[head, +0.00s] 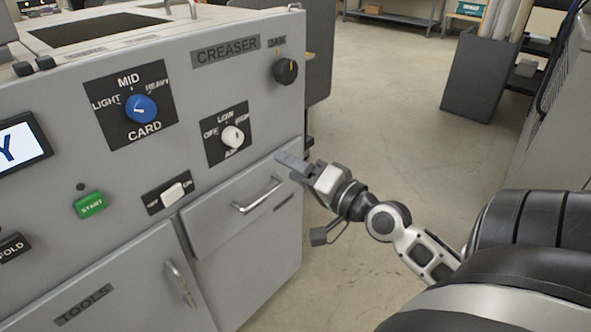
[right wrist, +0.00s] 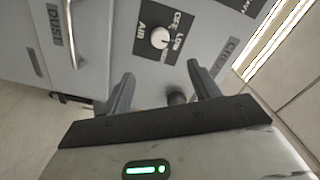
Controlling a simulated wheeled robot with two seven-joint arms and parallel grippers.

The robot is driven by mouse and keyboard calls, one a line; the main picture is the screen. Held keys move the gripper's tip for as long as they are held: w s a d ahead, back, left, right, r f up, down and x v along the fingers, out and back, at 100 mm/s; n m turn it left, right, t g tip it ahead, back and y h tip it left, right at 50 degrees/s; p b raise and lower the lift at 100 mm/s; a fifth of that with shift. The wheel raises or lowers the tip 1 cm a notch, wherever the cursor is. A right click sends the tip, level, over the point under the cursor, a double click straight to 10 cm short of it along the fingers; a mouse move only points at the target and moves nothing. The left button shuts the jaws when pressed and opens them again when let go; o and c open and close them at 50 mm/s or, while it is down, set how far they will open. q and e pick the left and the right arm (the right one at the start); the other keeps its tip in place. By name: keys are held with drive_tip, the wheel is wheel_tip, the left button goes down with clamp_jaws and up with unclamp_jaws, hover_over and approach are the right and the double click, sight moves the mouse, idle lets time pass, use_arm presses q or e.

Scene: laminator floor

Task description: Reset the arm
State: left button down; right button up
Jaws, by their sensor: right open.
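My right gripper (head: 292,163) is at the machine's right edge, just above and right of the drawer handle (head: 258,195). In the right wrist view its two fingers (right wrist: 161,75) are apart with nothing held between them. A white AIR knob (right wrist: 160,38) shows beyond the fingers, and a dark round knob (right wrist: 177,97) shows in the gap, apart from them. I cannot tell whether a fingertip touches the panel. My right arm reaches in from the lower right, bent at its joints. My left gripper is not in view.
The grey machine front (head: 215,90) fills the left, with a blue CARD knob (head: 141,109), a green START button (head: 90,204), a white rocker switch (head: 173,193) and a TOOLS door (head: 110,285). Open floor (head: 400,110) lies to the right; a dark bin (head: 477,75) stands farther back.

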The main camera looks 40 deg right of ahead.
idle(0.5)
drive_tip(key=s+a+f+n+g+y, duration=0.1)
drive_tip(key=s+a+f+n+g, duration=0.2)
drive_tip(key=a+f, duration=0.7)
drive_tip(key=s+a+f+n+g, duration=0.4)
drive_tip(key=s+a+f+n, duration=0.3)
drive_tip(key=a+f+n, duration=0.3)
drive_tip(key=shift+a+f+y, duration=0.15)
drive_tip(key=shift+a+y, duration=0.25)
drive_tip(key=shift+a, duration=0.65)
